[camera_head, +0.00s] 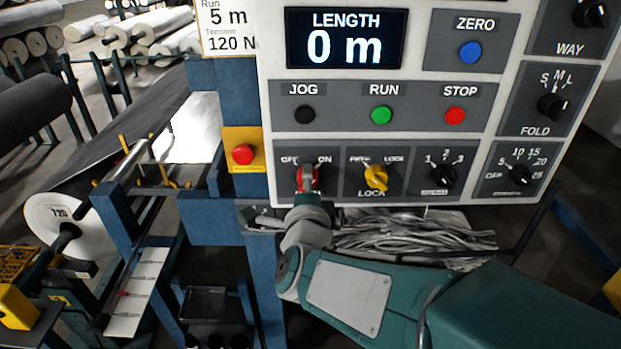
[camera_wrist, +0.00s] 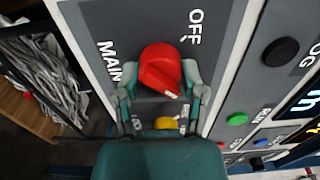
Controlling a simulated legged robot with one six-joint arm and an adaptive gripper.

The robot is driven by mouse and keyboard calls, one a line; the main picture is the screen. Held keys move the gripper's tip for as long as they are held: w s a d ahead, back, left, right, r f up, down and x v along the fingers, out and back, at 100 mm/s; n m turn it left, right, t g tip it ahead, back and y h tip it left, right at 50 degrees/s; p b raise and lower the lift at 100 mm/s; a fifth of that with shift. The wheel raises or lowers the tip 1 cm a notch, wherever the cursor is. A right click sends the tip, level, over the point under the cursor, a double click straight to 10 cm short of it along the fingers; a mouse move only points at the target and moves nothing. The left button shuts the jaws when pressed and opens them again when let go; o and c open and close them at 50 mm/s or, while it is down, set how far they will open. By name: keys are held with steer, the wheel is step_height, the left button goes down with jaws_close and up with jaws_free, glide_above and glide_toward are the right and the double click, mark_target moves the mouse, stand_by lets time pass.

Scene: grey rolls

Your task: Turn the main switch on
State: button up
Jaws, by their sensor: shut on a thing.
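The red main switch (camera_head: 301,184) sits at the lower left of the grey control panel, between the OFF and ON labels. In the wrist view the red knob (camera_wrist: 160,67) is large, with the OFF label above right and MAIN to the left. A white mark shows on the knob's edge away from OFF. My gripper (camera_head: 308,171) reaches it from below and partly covers it. In the wrist view my gripper's (camera_wrist: 160,84) fingers are shut on the red knob, one on each side. The ON label is hidden in the wrist view.
The yellow lock knob (camera_head: 376,177) is just right of the switch; black selectors (camera_head: 443,174) follow. JOG, RUN (camera_head: 381,115) and STOP buttons are above. The display (camera_head: 345,38) reads 0 m. A red button on a yellow box (camera_head: 243,154) is at left. Cables (camera_head: 415,232) hang below.

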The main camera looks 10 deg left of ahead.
steer(key=o, duration=1.2)
steer(key=shift+w+f, duration=0.1)
steer(key=shift+f, duration=0.05)
steer(key=shift+c, duration=0.2)
steer(key=v, duration=1.2)
steer(key=shift+a+f, duration=0.1)
steer(key=shift+a, duration=0.05)
steer(key=w+d+f+n+g, duration=0.1)
steer(key=d+f+n+g, duration=0.1)
steer(key=d+n+g, duration=0.75)
steer(key=s+d+f+n+g+h, duration=0.1)
steer(key=s+d+f+n+h, duration=0.1)
steer(key=d, duration=0.5)
steer(key=s+d+f+n+g+h, duration=0.1)
steer(key=s+d+f+n+h, duration=0.1)
steer(key=s+d+n, duration=0.2)
steer(key=s+d, duration=0.2)
steer(key=d, duration=0.2)
steer(key=shift+s, duration=0.25)
